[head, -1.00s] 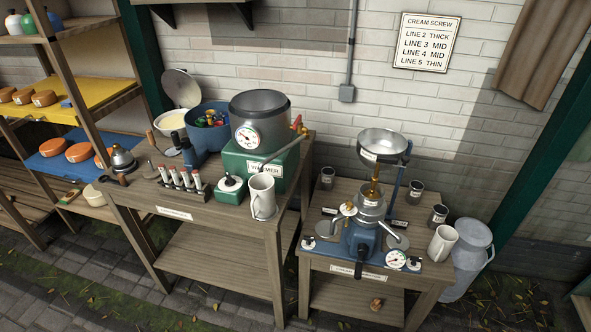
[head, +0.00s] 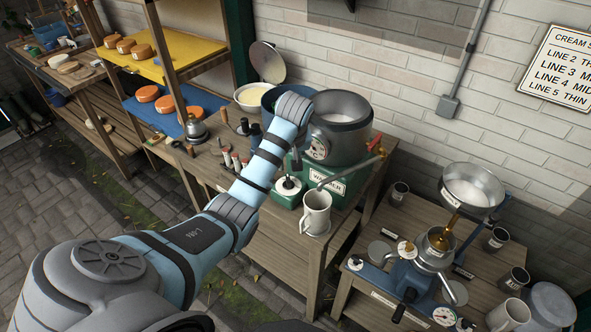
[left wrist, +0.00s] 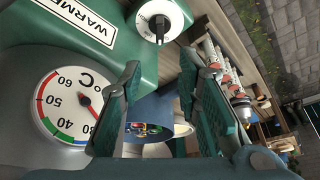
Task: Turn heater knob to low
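The heater knob (left wrist: 160,27) is a white dial with a dark handle on the small green control box (left wrist: 178,62). It also shows in the head view (head: 288,184) in front of the warmer. The green warmer base (head: 330,178) carries a grey pot (head: 342,125) with a round °C gauge (left wrist: 66,108). My left gripper (left wrist: 160,62) is open and empty, its fingertips pointing towards the knob but apart from it. In the head view its fingers are hidden behind my left wrist. My right gripper is not in view.
A white mug (head: 316,212) stands right of the control box, under the warmer's tap. A rack of small tubes (left wrist: 222,72) and a blue bucket (left wrist: 152,112) of coloured pieces are close to the gripper. A cream separator (head: 435,250) stands on the right table.

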